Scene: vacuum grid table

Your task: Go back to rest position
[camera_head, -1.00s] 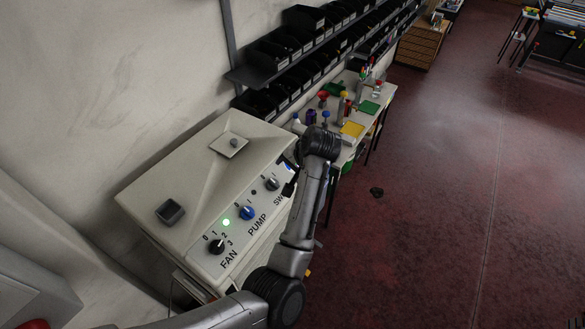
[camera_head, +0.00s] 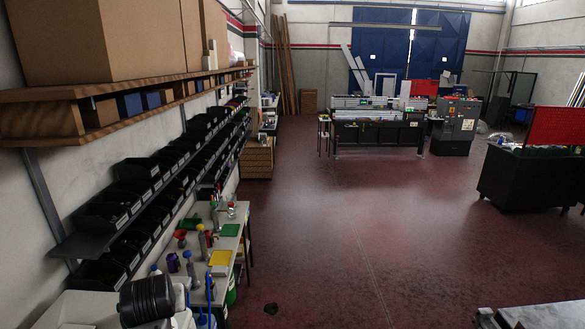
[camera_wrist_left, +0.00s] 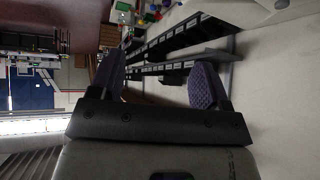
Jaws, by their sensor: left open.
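My left gripper (camera_wrist_left: 156,80) shows in the left wrist view, with its two purple padded fingers spread wide apart and nothing between them. In the head view only a black, ribbed joint of my arm shows at the bottom left, and the gripper itself is out of that frame. The pale top of the control box (camera_head: 72,308) shows at the bottom left of the head view, partly covered by my arm. Its knobs and panel are out of sight. My right gripper is in neither view.
Black bins (camera_head: 137,172) line a wall shelf on the left. A wooden shelf (camera_head: 60,112) holds large cardboard boxes above it. A small worktable (camera_head: 231,214) with bottles and colored blocks stands below. The red floor (camera_head: 330,235) is open in the middle.

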